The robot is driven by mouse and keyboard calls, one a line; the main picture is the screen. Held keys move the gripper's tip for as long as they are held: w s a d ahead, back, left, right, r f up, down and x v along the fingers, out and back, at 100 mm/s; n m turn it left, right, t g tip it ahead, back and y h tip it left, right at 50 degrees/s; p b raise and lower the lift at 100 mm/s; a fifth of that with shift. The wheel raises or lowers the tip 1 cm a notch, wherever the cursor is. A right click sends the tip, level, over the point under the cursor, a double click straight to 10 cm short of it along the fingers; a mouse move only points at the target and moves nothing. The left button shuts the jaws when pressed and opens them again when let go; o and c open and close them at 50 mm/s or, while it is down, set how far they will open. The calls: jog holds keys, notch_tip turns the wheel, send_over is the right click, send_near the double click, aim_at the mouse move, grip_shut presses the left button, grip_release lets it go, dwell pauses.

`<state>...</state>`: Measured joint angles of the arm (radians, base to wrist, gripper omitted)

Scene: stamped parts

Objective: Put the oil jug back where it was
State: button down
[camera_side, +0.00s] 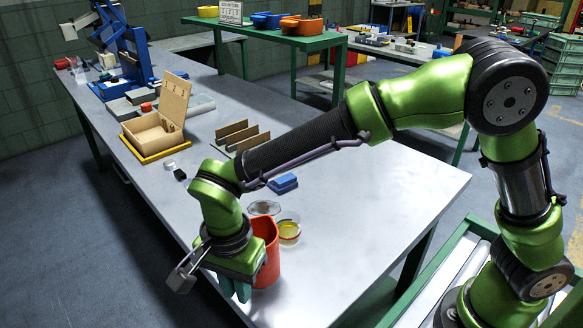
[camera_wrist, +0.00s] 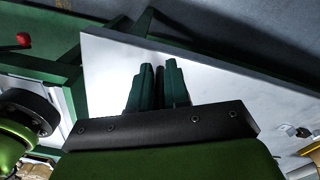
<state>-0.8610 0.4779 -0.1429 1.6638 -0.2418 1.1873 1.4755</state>
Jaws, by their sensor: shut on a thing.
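The oil jug (camera_side: 267,248), red-orange and open-topped, stands upright near the front end of the grey table. My gripper (camera_side: 235,289) points down at its left side, with the dark teal fingers close together. The green hand covers part of the jug. In the wrist view the fingers (camera_wrist: 158,88) are shut on a narrow dark piece, apparently part of the jug.
A clear dish with yellow liquid (camera_side: 289,231) stands just right of the jug, with another round clear dish (camera_side: 264,208) behind. A blue block (camera_side: 283,183), a slotted rack (camera_side: 241,137) and an open wooden box (camera_side: 153,131) lie farther back. The table's right side is clear.

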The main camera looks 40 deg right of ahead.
notch_tip(320, 180, up, 11)
jog(key=shift+f, duration=0.15)
jog(key=s+d+m, duration=0.2)
jog(key=d+m, duration=0.3)
jog(key=d, duration=1.3)
jog(key=shift+s+a+f, duration=0.1)
jog(key=shift+a+f, duration=0.05)
jog(key=shift+f, duration=3.15)
jog(key=shift+a+f, duration=0.15)
jog(key=shift+f, duration=3.1)
jog(key=shift+f, duration=0.1)
jog(key=c, duration=1.1)
grip_release()
